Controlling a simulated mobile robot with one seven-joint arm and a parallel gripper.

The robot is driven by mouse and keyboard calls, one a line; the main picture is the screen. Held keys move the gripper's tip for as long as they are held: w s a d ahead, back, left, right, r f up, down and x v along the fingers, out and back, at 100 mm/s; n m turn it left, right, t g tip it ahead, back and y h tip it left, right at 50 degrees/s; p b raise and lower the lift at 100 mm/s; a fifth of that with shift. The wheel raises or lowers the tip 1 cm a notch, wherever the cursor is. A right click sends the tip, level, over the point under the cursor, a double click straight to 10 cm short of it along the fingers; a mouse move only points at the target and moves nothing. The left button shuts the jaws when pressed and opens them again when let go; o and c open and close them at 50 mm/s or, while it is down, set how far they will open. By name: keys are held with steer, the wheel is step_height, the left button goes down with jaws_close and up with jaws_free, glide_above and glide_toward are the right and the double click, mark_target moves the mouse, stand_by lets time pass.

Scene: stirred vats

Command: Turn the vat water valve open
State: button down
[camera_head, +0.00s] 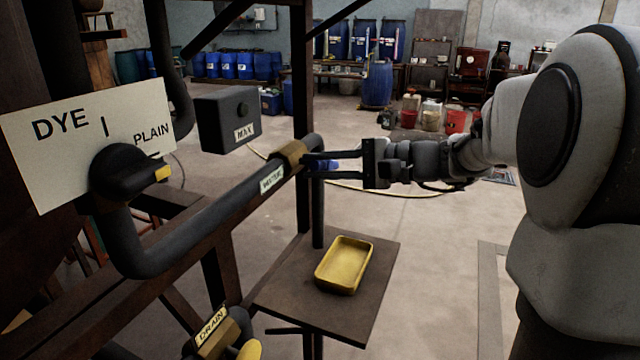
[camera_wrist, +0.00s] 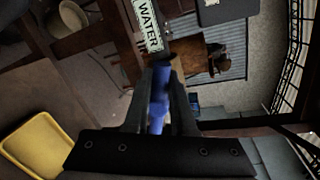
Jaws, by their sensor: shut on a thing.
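The water valve has a brass body (camera_head: 291,154) on a dark pipe, beside a WATER label (camera_head: 271,180). Its blue handle (camera_head: 322,164) sticks out to the right of the body. The blue handle also shows in the wrist view (camera_wrist: 158,95), between the two fingers. My gripper (camera_head: 325,163) reaches in from the right and is shut on the blue handle. The fingers hide part of the handle. The WATER label (camera_wrist: 148,25) is at the top of the wrist view.
A yellow tray (camera_head: 344,264) sits on a brown shelf (camera_head: 383,285) below my gripper. A MAX box (camera_head: 228,118), a DYE/PLAIN selector (camera_head: 130,172) and a DRAIN valve (camera_head: 215,333) are to the left. A dark post stands behind the valve. Open floor lies beyond.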

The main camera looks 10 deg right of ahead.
steer(key=n+b, duration=0.1)
steer(key=b, duration=0.1)
steer(key=f+n+b, duration=0.1)
steer(key=b, duration=0.2)
steer(key=shift+s+f+n+t+h, duration=0.1)
steer(key=shift+f+n+t+h, duration=0.1)
steer(key=shift+n+t+h, duration=0.15)
steer(key=shift+n+b, duration=0.45)
steer(key=shift+b, duration=0.3)
steer(key=shift+r, duration=0.1)
steer(key=c, duration=0.8)
jaws_free()
steer(key=shift+o, duration=0.2)
steer(key=p+v, duration=0.2)
steer(key=v, duration=1.5)
steer(key=shift+s, duration=0.25)
